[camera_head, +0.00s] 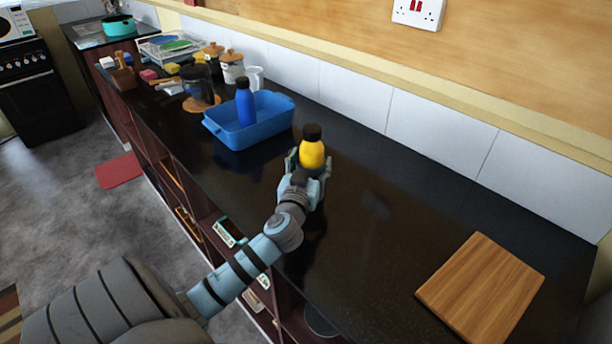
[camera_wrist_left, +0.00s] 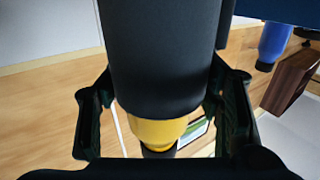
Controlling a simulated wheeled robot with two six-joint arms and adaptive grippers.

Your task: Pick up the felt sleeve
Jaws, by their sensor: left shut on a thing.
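The felt sleeve (camera_wrist_left: 160,55) is a dark grey cylinder filling the middle of the left wrist view. It sits around a yellow bottle (camera_head: 312,154), whose yellow shoulder (camera_wrist_left: 158,131) and black cap stick out of its end. My left gripper (camera_head: 308,169) is shut on the sleeve, with a finger on each side of it. In the head view the bottle is upright above the gripper, and the gripper mostly hides the sleeve. I cannot tell whether the sleeve's base touches the counter. My right gripper is not in view.
A blue tub (camera_head: 254,131) with a blue bottle (camera_head: 244,103) stands behind and left of the gripper on the dark counter (camera_head: 382,236). A wooden board (camera_head: 482,288) lies at the right. Jars and smaller items crowd the far left. The counter between gripper and board is clear.

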